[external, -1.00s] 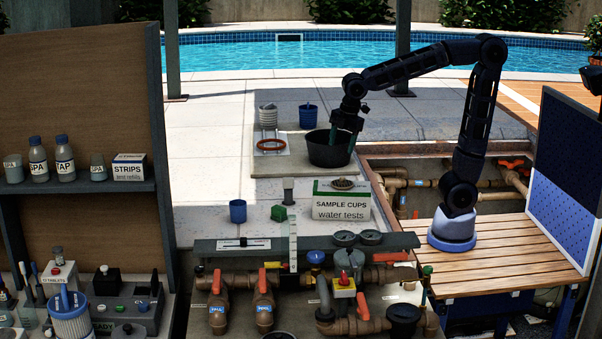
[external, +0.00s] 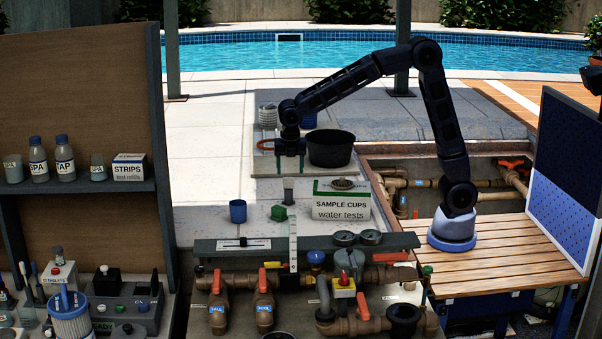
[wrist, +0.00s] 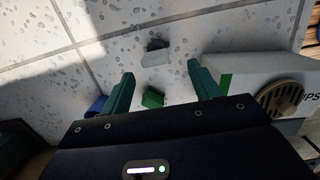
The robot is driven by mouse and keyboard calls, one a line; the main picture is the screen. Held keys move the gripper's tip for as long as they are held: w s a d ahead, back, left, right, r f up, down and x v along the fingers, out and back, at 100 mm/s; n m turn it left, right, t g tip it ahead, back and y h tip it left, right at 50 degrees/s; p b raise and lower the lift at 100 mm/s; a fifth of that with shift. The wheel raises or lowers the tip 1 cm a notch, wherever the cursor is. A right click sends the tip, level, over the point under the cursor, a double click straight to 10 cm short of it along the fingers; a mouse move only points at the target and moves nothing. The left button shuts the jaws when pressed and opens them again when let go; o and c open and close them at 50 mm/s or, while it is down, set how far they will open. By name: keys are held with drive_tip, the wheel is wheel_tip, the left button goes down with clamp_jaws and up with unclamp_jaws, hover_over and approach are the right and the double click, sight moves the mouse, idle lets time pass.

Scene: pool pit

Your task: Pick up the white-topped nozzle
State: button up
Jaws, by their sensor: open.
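A small upright piece with a pale part and a dark part, which looks like the nozzle (external: 288,190), stands on the paving left of the sample-cups box. In the wrist view this nozzle (wrist: 155,57) lies beyond the fingertips, near the middle between them, with its pale part facing me. My gripper (external: 290,150) is open and empty, above and behind it in the external view. Its two green fingers show in the wrist view (wrist: 160,80), apart from the nozzle. Whether the pale part is its top is hard to tell.
A green block (external: 279,213) and a blue cup (external: 238,211) stand near the nozzle. The sample-cups box (external: 341,205) is close on its right, also beside my right finger in the wrist view (wrist: 235,75). A black bucket (external: 330,148) stands right of my gripper.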

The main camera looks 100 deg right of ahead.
sight(290, 178)
drive_tip(key=f, duration=0.3)
drive_tip(key=shift+d+f, duration=0.2)
drive_tip(key=shift+f, duration=0.2)
drive_tip(key=shift+w+d+f, duration=0.1)
drive_tip(key=shift+d+f, duration=0.05)
drive_tip(key=shift+f, duration=0.75)
drive_tip(key=shift+w+d+f, duration=0.1)
drive_tip(key=shift+f, duration=0.75)
drive_tip(key=shift+w+d+f, duration=0.1)
drive_tip(key=shift+d+f, duration=0.05)
drive_tip(key=shift+f, duration=0.75)
drive_tip(key=c, duration=1.2)
